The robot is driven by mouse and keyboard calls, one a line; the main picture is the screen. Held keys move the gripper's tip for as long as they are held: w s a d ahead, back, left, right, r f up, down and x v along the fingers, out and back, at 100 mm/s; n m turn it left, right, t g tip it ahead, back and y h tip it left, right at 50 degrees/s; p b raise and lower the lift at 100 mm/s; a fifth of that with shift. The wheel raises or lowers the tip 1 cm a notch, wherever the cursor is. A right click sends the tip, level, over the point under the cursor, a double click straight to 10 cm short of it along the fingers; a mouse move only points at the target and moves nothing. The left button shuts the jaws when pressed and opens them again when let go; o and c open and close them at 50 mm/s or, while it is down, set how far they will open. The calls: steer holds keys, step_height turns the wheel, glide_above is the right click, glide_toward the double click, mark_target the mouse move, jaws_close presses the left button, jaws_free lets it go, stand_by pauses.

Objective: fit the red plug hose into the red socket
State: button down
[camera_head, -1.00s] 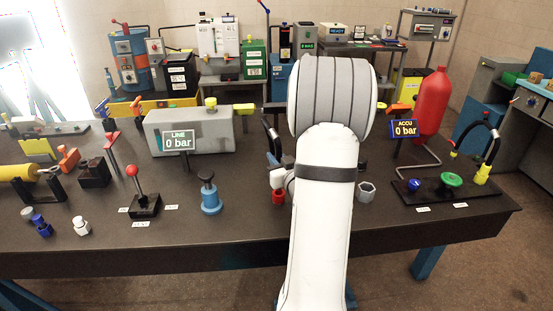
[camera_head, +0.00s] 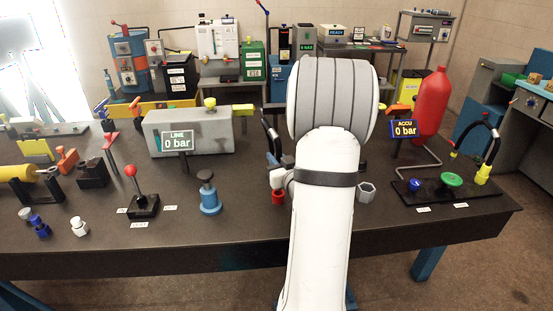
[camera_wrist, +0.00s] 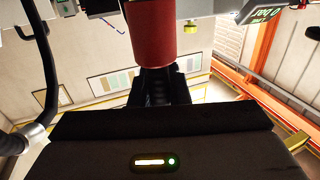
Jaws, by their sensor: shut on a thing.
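In the wrist view a red cylinder, which looks like the red plug (camera_wrist: 150,30), stands at the tips of my gripper (camera_wrist: 158,75). The dark jaws are shut on its lower end, and its upper end is cut off by the frame. In the head view my own arm hides my gripper and the plug. A black hose (camera_wrist: 48,75) with a metal fitting runs down the left of the wrist view. A black hose also shows just left of my arm in the head view (camera_head: 267,137). I cannot make out the red socket for certain.
A small red cup-like part (camera_head: 278,197) and a grey hex part (camera_head: 366,191) sit on the bench (camera_head: 240,235) beside my arm. The LINE block (camera_head: 215,142) is left, the red accumulator bottle (camera_head: 431,102) right. A yellow-ended hose (camera_head: 482,175) stands far right.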

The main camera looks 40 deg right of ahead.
steer(key=shift+a+b, duration=0.1)
steer(key=shift+b, duration=0.25)
stand_by(0.3)
steer(key=shift+f+b, duration=2.25)
steer(key=shift+b, duration=0.25)
steer(key=c, duration=1.3)
jaws_free()
steer(key=v, duration=0.7)
steer(key=shift+s+b, duration=0.35)
